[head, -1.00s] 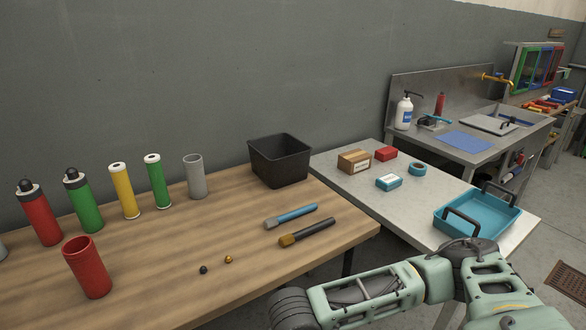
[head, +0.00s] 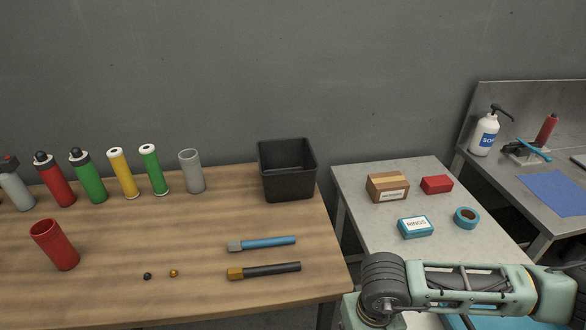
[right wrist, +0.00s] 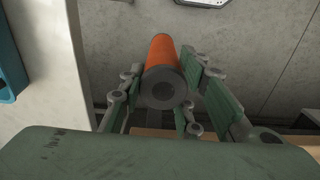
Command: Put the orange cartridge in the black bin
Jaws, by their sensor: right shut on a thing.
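The orange cartridge (right wrist: 162,52) is in the right wrist view, its dark round end facing the camera. The fingers of my right gripper (right wrist: 168,86) are closed on its two sides. The black bin (head: 287,184) stands upright near the back right of the wooden table in the head view and looks empty, though its floor is only partly seen. My right arm crosses the lower right of the head view; its gripper and the cartridge do not show there. My left gripper is not in view.
Several coloured cylinders (head: 122,173) stand in a row left of the bin. A tilted red tube (head: 55,246) and two tools, blue (head: 265,243) and black (head: 268,270), are on the wooden table (head: 150,235). A grey table (head: 440,255) with small boxes is right of it.

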